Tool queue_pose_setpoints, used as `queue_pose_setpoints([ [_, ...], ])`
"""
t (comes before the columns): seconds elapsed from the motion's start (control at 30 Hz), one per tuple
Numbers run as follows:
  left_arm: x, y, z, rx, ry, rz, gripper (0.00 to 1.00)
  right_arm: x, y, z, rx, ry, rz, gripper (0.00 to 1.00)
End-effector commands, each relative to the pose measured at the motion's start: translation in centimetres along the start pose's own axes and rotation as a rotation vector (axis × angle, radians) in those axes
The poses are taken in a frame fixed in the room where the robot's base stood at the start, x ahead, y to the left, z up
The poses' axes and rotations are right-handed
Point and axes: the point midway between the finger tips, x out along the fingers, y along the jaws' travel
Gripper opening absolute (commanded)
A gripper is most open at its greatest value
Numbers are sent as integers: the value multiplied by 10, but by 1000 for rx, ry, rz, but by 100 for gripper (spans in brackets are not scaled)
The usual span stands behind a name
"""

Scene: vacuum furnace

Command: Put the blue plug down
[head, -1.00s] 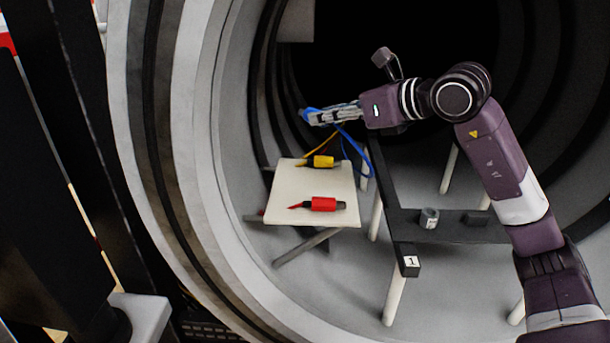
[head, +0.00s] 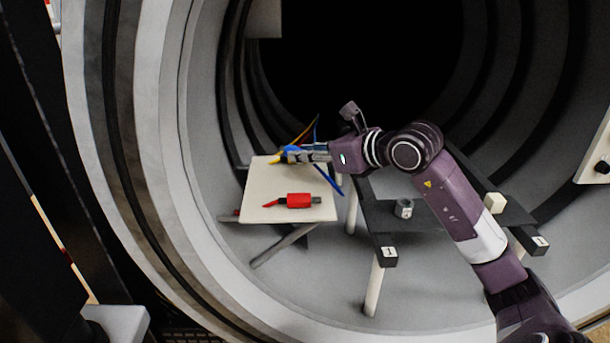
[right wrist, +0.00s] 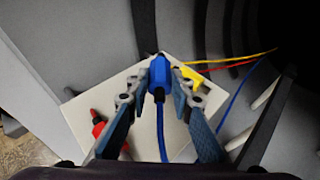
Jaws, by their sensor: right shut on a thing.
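The blue plug (right wrist: 160,74) with its blue cable is between the fingers of my right gripper (right wrist: 158,84) in the right wrist view. In the head view the right gripper (head: 300,154) is shut on the blue plug (head: 290,152), over the back part of the white table (head: 262,186). I cannot tell whether the plug touches the tabletop. A red plug (head: 298,200) lies on the front half of the table. A yellow plug (right wrist: 192,77) shows just right of the gripper in the right wrist view; in the head view it is mostly hidden. My left gripper is not in view.
A dark frame (head: 383,222) on pale legs stands right of the table and carries a small grey cylinder (head: 403,208). The curved furnace wall (head: 205,120) is close on the left. Bare table lies between the red plug and the gripper.

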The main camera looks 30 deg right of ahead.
Motion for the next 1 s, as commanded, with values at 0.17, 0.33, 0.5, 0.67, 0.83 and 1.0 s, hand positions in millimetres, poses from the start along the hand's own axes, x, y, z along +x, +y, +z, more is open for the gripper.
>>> queue_pose_setpoints([
  [0.17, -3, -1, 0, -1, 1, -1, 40, 7, 0, -17, 0, -2, 0, 0],
  [0.33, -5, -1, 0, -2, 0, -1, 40, 15, 0, -37, 3, 2, 1, 0],
  [0.5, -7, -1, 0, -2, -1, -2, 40, 22, 0, -53, 1, -1, 0, 0],
  [0.67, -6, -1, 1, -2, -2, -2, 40, 22, 0, -54, -1, -3, -1, 0],
  [0.83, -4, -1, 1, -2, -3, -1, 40, 23, 0, -56, -1, -2, -1, 0],
  [1.0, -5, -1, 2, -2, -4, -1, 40, 23, 0, -55, -1, -2, 0, 37],
])
